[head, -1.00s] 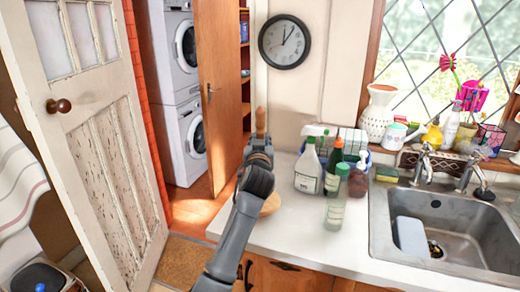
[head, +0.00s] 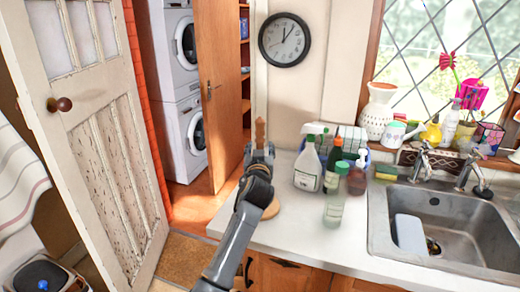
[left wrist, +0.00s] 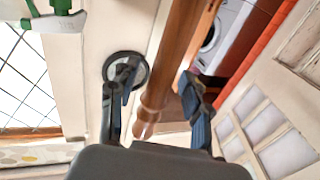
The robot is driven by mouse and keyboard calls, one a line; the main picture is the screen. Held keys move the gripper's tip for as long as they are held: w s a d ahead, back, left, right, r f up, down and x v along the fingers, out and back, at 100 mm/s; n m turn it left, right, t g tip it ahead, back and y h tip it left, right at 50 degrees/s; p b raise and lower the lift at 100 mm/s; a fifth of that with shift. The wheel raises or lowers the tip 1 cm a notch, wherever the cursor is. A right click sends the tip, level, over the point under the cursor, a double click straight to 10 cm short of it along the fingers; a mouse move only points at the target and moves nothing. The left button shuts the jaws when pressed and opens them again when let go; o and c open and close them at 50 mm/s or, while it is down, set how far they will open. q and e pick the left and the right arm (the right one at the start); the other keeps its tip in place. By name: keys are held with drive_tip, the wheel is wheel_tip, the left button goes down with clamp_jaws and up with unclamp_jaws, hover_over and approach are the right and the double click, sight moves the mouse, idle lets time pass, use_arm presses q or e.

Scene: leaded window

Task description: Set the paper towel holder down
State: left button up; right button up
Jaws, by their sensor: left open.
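The paper towel holder is a wooden post (head: 260,132) with a round wooden base (head: 271,208). It stands at the left end of the white counter, and its base appears to rest on the top. No paper roll shows on it. My left gripper (head: 259,155) is at the upper post and hides part of it, as does my arm. In the left wrist view the post (left wrist: 172,65) runs between the two spread fingers, so the left gripper is open around it. My right gripper is not in view.
Spray and soap bottles (head: 308,170) and a clear green-capped bottle (head: 335,198) stand right of the holder. The sink (head: 440,225) is farther right. Bare counter (head: 290,232) lies in front. An open wooden door (head: 220,90) is behind, left of the clock (head: 285,40).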

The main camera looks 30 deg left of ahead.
use_arm(q)
drive_tip(key=b+v, duration=0.2)
drive_tip(key=v, duration=1)
idle(0.3)
